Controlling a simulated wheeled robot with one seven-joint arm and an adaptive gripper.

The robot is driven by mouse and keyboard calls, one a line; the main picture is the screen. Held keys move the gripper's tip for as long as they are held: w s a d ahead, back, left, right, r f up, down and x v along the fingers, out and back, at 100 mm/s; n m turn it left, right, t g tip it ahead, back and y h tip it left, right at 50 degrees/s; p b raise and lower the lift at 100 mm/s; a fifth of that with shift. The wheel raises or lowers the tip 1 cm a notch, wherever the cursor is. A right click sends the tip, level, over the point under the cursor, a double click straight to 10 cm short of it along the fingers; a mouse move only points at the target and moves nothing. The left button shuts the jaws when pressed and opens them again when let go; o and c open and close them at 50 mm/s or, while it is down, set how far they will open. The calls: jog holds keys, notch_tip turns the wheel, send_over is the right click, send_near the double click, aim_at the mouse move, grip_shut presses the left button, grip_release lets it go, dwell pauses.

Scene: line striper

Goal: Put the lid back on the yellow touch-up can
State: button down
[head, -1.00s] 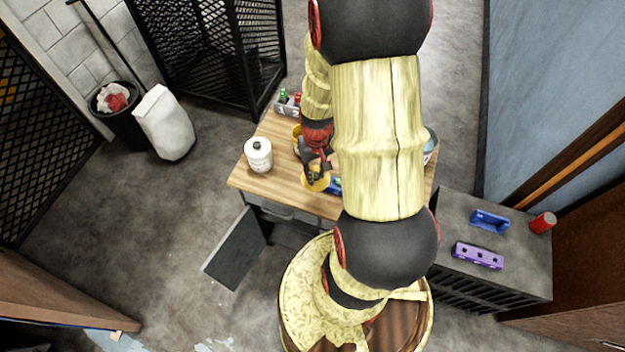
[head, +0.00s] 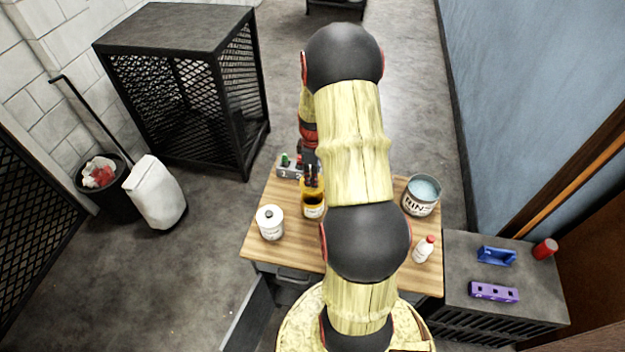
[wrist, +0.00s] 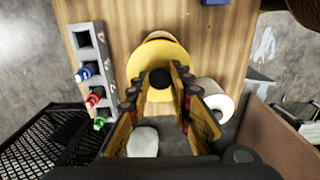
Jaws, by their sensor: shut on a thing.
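The yellow touch-up can (head: 313,212) stands on the wooden table, with a label on its front and a dark open mouth. My gripper (head: 312,172) is over its far side. In the wrist view, my gripper (wrist: 160,78) is shut on the dark knob of the round yellow lid (wrist: 165,56). In the head view, the lid (head: 312,184) shows as a yellow patch above the can's mouth, apart from its front rim. The exact gap is hard to tell. In the wrist view the lid hides most of the can; a bit of its label (wrist: 158,36) peeks out.
A labelled tin (head: 421,195) and a white bottle with a red cap (head: 424,249) stand at right. Bare tabletop (head: 262,250) shows at the front left.

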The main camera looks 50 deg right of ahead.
notch_tip(320, 180, down, 6)
jog(key=b, duration=0.3)
jog(key=shift+f+b, duration=0.25)
jog(key=shift+b, duration=0.1)
jog(key=shift+f, duration=0.15)
dwell(2.2)
jog(key=c, duration=1.6)
grip_release()
jog(key=o, duration=0.4)
jog(key=shift+o, duration=0.7)
jog(key=shift+r+p, duration=1.8)
jog(key=shift+r, duration=1.75)
